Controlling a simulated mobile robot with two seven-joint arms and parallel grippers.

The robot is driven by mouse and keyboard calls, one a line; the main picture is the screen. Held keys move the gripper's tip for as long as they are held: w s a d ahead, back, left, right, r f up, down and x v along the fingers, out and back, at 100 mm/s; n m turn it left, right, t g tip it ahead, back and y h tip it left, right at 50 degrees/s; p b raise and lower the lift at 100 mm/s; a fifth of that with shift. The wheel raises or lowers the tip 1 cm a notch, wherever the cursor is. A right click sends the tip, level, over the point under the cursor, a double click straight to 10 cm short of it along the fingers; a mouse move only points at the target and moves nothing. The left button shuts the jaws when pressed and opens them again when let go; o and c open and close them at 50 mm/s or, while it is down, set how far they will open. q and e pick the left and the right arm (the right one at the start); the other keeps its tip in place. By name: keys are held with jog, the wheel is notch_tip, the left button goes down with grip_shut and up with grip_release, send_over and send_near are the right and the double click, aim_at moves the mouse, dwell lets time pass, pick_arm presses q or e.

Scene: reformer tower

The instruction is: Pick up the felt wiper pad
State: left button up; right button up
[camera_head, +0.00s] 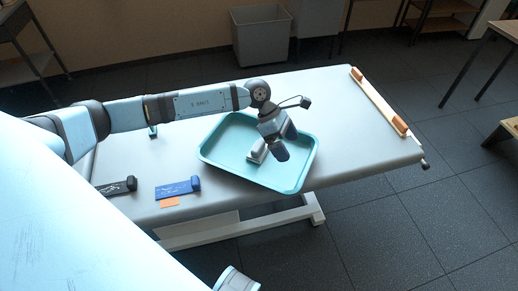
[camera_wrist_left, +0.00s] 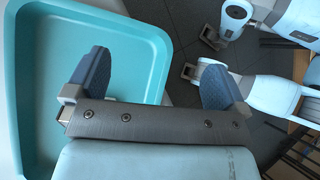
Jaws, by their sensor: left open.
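A small block with a pale top and grey sides (camera_head: 257,152) lies in the teal tray (camera_head: 222,163) on the padded table; it looks like the felt wiper pad, but it is too small to be sure. My left gripper (camera_head: 284,141) is over the tray, just right of this block, open with nothing between its fingers. In the left wrist view, the open fingers (camera_wrist_left: 150,80) stand wide apart across the tray's edge (camera_wrist_left: 160,50). The block does not show there. My right gripper cannot be made out.
A black strip (camera_head: 118,187), a blue strip (camera_head: 178,189) and an orange card (camera_head: 169,202) lie at the table's front left. A long wooden bar (camera_head: 380,101) lies along the right end. A grey bin (camera_head: 262,38) stands behind. The table between tray and bar is clear.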

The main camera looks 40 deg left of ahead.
pick_arm(q)
jog(key=w+a+m+y+b, duration=0.1)
jog(key=w+a+y, duration=0.15)
jog(key=a, duration=0.45)
jog(key=w+a+m+y+b, duration=0.1)
jog(key=w+a+y+b, duration=0.1)
jog(key=a+y, duration=0.35)
jog(key=h, duration=0.2)
send_over(258, 145)
jog(key=f, duration=0.8)
jog(key=shift+w+a, duration=0.1)
jog(key=shift+a, duration=0.15)
jog(key=shift+d+f+b, duration=0.15)
jog(key=shift+f+b, duration=0.3)
jog(key=shift+f, duration=1.1)
jog(key=shift+d+f+b, duration=0.15)
jog(key=shift+f+b, duration=0.3)
jog(key=shift+f, duration=1.1)
jog(key=c, duration=0.6)
